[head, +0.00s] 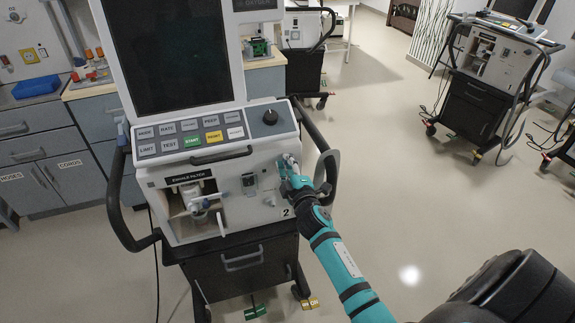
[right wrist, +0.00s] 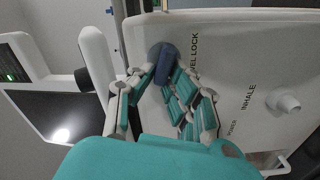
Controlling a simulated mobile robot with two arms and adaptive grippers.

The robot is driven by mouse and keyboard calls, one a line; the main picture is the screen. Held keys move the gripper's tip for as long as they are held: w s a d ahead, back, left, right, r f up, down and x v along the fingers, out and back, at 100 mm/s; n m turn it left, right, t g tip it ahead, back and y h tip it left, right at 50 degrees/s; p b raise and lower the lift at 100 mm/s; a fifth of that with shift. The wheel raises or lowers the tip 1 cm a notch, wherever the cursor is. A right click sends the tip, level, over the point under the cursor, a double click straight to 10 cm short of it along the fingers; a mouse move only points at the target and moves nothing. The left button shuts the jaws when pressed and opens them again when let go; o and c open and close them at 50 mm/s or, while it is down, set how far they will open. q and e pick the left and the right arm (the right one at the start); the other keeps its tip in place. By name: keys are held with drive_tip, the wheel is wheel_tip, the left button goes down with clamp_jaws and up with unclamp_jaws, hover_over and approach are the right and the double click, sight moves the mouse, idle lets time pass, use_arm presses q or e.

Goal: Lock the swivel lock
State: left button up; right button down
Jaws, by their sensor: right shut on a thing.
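The ventilator (head: 190,150) stands in front of me, with its white front panel facing me. The swivel lock (right wrist: 165,62) is a dark blue knob on that panel, beside a partly covered label ending in "LOCK" in the right wrist view. My right gripper (head: 288,172) is at the right side of the panel in the head view and hides the knob there. In the right wrist view the fingers of my right gripper (right wrist: 168,80) close around the knob from both sides. My left gripper is not in view.
A white inhale port (right wrist: 284,103) sticks out of the panel near the lock. An open exhale filter bay (head: 197,207) is at the panel's left. Another ventilator (head: 490,60) stands at the back right. Cabinets (head: 50,150) line the left.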

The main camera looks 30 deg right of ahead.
drive_tip(key=shift+f+n+b, duration=0.15)
drive_tip(key=shift+n, duration=0.8)
drive_tip(key=shift+f+n+b, duration=0.15)
drive_tip(key=shift+n, duration=0.8)
drive_tip(key=c, duration=1.3)
unclamp_jaws()
drive_tip(key=shift+c, duration=0.2)
drive_tip(key=v, duration=1.2)
drive_tip(key=shift+a+f, duration=0.1)
